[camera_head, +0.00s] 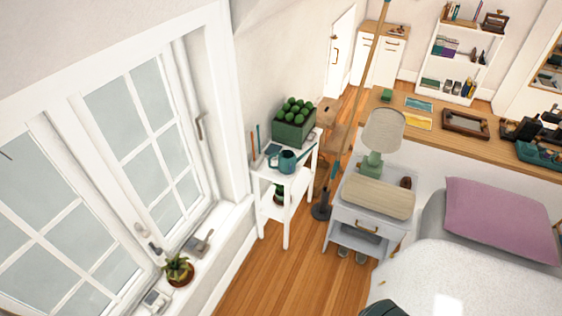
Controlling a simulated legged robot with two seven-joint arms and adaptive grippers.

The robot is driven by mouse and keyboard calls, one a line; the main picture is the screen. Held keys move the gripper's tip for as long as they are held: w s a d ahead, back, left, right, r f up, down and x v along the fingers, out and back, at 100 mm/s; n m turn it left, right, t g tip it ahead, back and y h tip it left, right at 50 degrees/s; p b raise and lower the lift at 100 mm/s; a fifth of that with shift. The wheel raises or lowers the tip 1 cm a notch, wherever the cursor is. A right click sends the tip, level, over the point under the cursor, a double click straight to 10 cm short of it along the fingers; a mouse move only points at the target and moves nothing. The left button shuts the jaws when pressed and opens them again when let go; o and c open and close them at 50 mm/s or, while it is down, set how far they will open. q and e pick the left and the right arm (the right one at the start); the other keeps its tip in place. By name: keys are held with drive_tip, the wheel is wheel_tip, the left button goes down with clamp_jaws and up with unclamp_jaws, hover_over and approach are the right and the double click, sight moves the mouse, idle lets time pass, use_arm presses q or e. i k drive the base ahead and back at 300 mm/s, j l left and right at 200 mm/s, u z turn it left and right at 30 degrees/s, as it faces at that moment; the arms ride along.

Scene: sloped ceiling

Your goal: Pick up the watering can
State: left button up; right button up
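A small teal watering can (287,162) stands upright on the top shelf of a narrow white stand (262,184) by the window wall. Its spout points up to the right and its handle is on the left. Neither gripper can be made out. A dark rounded shape at the bottom edge may be part of my own body.
A green crate of round green plants (294,125) sits behind the can. A grey nightstand (347,223) with a lamp (383,132) and a bed (470,280) are to the right. A thin pole (345,140) rises between stand and nightstand. Wooden floor (275,270) is clear in front.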

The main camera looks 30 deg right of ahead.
sight(287, 160)
drive_tip(key=u, duration=0.35)
drive_tip(key=j+u, duration=0.15)
drive_tip(key=u, duration=0.2)
drive_tip(key=j+u, duration=0.1)
drive_tip(key=u, duration=0.25)
drive_tip(key=z, duration=2.25)
drive_tip(key=i+l+u, duration=0.3)
drive_tip(key=i+l, duration=0.2)
